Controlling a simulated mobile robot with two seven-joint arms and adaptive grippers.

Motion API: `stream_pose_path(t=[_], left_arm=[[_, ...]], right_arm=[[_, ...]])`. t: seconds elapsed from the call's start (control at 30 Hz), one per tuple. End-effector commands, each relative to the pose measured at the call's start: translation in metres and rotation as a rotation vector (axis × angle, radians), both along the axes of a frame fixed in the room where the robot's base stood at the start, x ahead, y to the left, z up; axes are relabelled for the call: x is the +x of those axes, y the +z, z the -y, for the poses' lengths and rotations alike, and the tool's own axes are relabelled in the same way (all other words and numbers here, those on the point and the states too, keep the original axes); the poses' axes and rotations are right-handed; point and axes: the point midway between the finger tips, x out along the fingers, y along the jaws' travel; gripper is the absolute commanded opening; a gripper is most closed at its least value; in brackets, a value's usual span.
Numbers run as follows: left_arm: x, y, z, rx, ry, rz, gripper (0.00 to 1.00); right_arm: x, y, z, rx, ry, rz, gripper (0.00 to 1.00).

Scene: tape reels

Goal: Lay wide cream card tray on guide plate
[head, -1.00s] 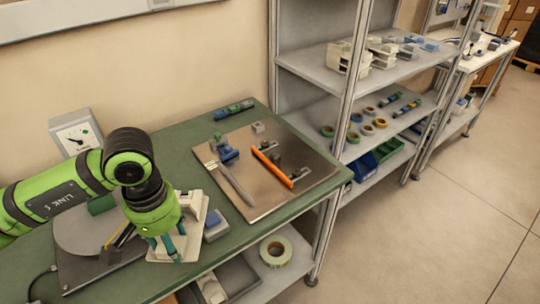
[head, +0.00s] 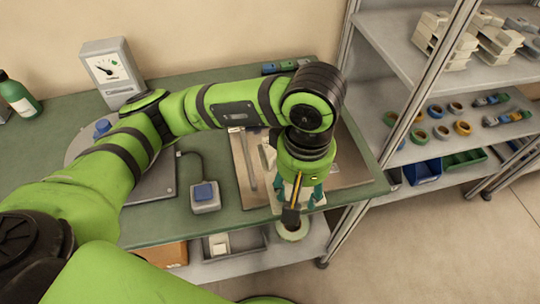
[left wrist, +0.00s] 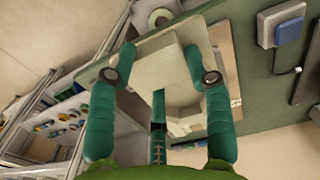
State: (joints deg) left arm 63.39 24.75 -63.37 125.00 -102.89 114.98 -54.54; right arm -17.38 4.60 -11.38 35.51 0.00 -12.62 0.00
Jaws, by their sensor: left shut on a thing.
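The cream card tray (head: 268,156) is in my left gripper (head: 298,200), mostly hidden by the hand in the head view. In the left wrist view the pale, blocky tray (left wrist: 160,70) fills the space between the teal fingers of my left gripper (left wrist: 158,76), which is shut on it. The guide plate (head: 350,165) is the brownish metal sheet on the green bench. In the head view the tray and gripper overlap its front part; I cannot tell whether the tray touches it. My right gripper is not in view.
A small box with a blue top (head: 205,195) stands left of the plate, by a grey disc device. A dial gauge (head: 112,72) is at the back left. Shelving (head: 400,80) with reels and bins stands to the right. A tape reel (head: 292,230) lies on the lower shelf.

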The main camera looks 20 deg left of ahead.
Motion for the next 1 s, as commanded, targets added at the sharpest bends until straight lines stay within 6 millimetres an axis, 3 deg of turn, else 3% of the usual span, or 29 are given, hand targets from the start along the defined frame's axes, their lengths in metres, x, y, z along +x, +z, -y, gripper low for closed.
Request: stream_pose_path(t=[0.17, 0.53, 0.73, 1.0], left_arm=[[0.025, -0.017, -0.020, 0.006, 0.022, -0.008, 0.12], [0.084, -0.061, -0.062, 0.002, 0.013, -0.004, 0.12], [0.090, -0.074, -0.067, 0.002, 0.009, -0.005, 0.12], [0.090, -0.107, -0.067, 0.002, 0.009, -0.002, 0.12]], right_arm=[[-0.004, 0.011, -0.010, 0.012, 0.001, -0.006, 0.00], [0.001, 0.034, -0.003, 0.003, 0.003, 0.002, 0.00], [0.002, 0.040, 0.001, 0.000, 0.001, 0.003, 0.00], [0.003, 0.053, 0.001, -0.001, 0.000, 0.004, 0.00]])
